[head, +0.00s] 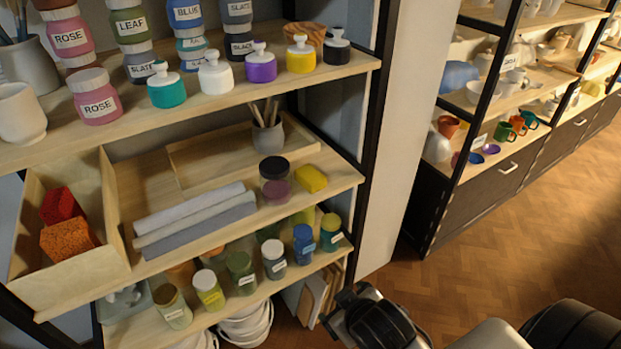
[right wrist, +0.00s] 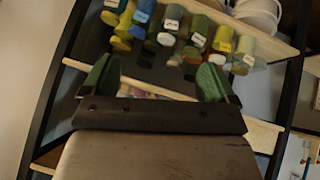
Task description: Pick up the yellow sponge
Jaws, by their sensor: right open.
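The yellow sponge (head: 311,178) lies near the right end of the middle shelf (head: 335,170) in the head view, to the right of a dark-lidded jar. My right gripper (head: 350,298) is in the lower middle of the head view, below and to the right of the sponge and apart from it. In the right wrist view my right gripper (right wrist: 156,82) is open, with green pads on its two fingers and no object clearly held. I cannot make out the sponge in that view. My left gripper is not in view.
The dark-lidded jar (head: 274,180) stands close to the sponge. Rolled grey cloths (head: 195,222) and a wooden box (head: 110,210) with red and orange sponges are further left. Several labelled jars (head: 240,272) stand on the shelf below. A dark post (head: 372,130) bounds the shelf's right end.

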